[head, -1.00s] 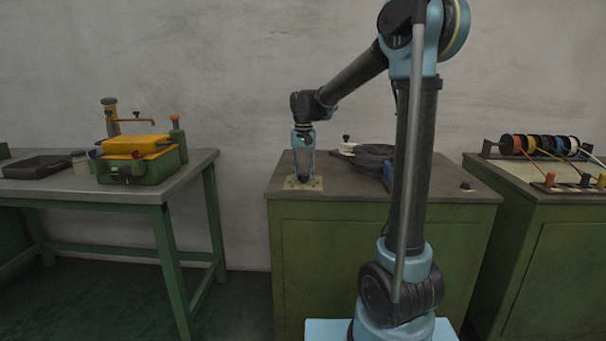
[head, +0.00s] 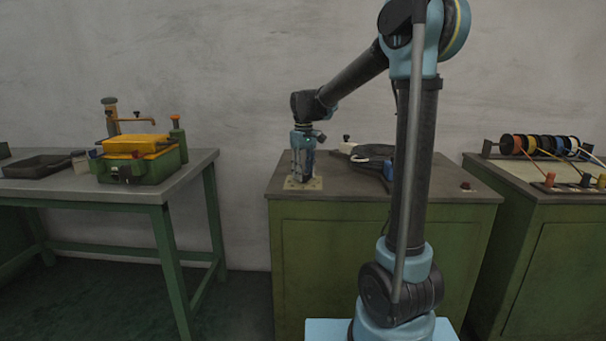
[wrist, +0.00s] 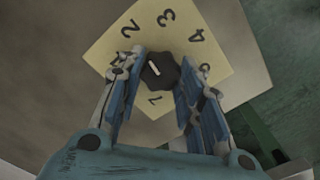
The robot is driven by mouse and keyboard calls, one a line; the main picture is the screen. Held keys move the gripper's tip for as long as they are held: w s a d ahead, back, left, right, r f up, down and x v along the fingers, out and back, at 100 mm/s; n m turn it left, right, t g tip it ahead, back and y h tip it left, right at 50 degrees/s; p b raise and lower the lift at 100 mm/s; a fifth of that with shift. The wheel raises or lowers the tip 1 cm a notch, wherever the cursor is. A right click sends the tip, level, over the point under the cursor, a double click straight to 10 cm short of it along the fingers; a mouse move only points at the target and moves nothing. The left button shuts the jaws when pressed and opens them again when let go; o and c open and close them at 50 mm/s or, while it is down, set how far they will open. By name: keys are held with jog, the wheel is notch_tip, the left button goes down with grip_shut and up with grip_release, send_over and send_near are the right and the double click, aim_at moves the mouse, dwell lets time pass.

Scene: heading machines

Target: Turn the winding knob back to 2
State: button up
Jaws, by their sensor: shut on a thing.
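The black winding knob (wrist: 163,71) sits on a pale square dial plate (wrist: 108,46) with black numerals in the wrist view. Its short white mark slants up and left, roughly toward the numeral 2 (wrist: 130,29). My gripper (wrist: 159,66) has its blue-padded fingers on the left and right sides of the knob, shut on it. In the head view my gripper (head: 301,177) points straight down over the dial plate (head: 316,184) at the cabinet's front left. The knob is hidden there by the fingers.
A bench with a green-yellow machine (head: 140,160) stands left. A cabinet with colored spools (head: 540,145) stands right.

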aim_at(304, 174)
jog(key=shift+d+n, duration=0.1)
jog(key=shift+n, duration=0.5)
jog(key=o, duration=1.1)
jog(key=shift+c, duration=0.2)
jog(key=shift+r, duration=0.1)
notch_tip(304, 174, up, 12)
